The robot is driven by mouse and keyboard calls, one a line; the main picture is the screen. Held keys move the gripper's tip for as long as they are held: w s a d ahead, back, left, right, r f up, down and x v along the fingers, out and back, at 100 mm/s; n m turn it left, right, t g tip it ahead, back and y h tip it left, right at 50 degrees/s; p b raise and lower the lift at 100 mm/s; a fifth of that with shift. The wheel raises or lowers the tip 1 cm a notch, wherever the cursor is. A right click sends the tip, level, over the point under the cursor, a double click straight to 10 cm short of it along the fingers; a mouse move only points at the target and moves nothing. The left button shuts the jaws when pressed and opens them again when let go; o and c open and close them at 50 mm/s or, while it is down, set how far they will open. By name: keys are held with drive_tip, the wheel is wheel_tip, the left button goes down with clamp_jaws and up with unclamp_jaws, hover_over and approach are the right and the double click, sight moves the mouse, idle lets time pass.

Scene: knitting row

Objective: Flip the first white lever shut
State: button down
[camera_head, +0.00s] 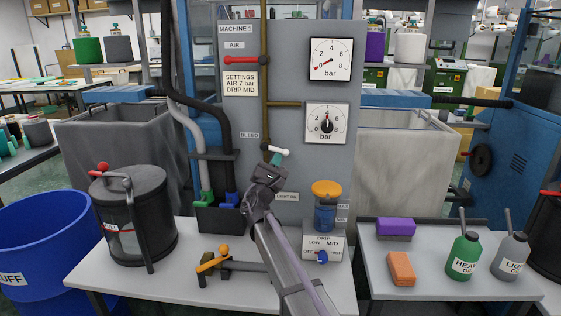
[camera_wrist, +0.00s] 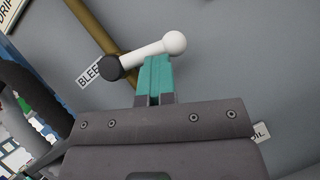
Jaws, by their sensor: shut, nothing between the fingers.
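The white lever (camera_head: 279,150) is on the grey machine panel by the BLEED label, on the vertical brass pipe. It sticks out to the right, roughly crosswise to the pipe. In the wrist view the white lever (camera_wrist: 150,54) runs from a black hub at its left to a white ball end at its upper right. My gripper (camera_head: 275,159) is just below the lever. Its teal fingertips (camera_wrist: 155,62) are together and empty, and appear at the lever's underside near the ball. I cannot tell whether they touch it.
A red lever (camera_head: 241,60) sits higher on the panel, marked AIR. Two gauges (camera_head: 330,59) are at right. A lubricator with an orange top (camera_head: 326,189) stands below them. Grey and black hoses (camera_head: 196,140) hang at left. A hammer-like tool (camera_head: 212,263) lies on the table.

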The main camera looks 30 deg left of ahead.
drive_tip(key=shift+w+d+r+p, duration=0.35)
drive_tip(key=shift+d+r+p, duration=0.05)
drive_tip(key=shift+d+r, duration=0.15)
idle(0.5)
drive_tip(key=s+d+f+b, duration=0.3)
drive_tip(key=s+f+b, duration=0.2)
drive_tip(key=s, duration=0.2)
drive_tip(key=shift+s+f, duration=0.35)
drive_tip(key=shift+s, duration=0.05)
drive_tip(key=shift+d, duration=0.1)
